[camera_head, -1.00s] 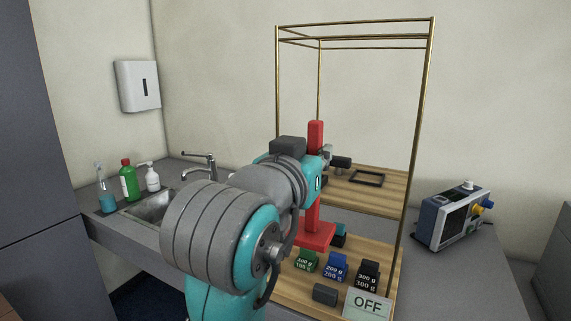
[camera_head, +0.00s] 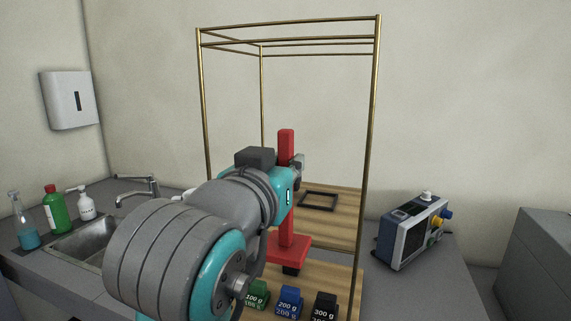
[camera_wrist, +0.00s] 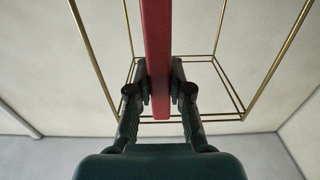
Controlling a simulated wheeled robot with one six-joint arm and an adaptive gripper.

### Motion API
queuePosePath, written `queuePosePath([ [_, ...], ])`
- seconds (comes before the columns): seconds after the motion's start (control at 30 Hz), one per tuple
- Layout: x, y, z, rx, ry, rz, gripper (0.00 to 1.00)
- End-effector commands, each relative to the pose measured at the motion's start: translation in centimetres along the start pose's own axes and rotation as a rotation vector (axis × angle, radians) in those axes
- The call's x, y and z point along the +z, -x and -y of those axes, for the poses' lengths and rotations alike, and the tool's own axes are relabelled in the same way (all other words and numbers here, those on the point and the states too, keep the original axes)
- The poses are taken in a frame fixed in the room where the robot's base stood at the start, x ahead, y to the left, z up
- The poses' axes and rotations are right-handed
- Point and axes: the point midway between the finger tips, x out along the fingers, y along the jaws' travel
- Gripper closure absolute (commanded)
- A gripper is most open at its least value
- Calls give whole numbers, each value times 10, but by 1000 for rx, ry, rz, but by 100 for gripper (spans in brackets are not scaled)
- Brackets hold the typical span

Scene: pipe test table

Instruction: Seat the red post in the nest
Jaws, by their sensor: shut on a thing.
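The red post (camera_head: 286,146) is a tall square bar with a flat square base (camera_head: 288,250). It stands upright in my gripper, inside the brass frame. The base hides the top of a dark block and looks raised above the board. In the wrist view my gripper (camera_wrist: 160,92) has one finger on each side of the red post (camera_wrist: 157,50). In the head view my arm hides most of the gripper. The nest looks to be the thin black square frame (camera_head: 319,201) lying on the wooden board, behind and right of the post.
The brass frame (camera_head: 370,130) surrounds the post, with uprights and top bars. Green (camera_head: 256,293), blue (camera_head: 289,300) and black (camera_head: 325,305) weights stand in front, and the dark block (camera_head: 291,270) sits below the base. A meter box (camera_head: 412,232) stands at right, a sink at left.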

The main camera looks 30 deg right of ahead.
Motion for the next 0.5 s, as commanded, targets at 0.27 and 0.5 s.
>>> queuePosePath([
  [0.27, 0, -18, 0, 2, 2, -1, 100],
  [0.5, 1, -34, -1, 3, 0, -1, 100],
])
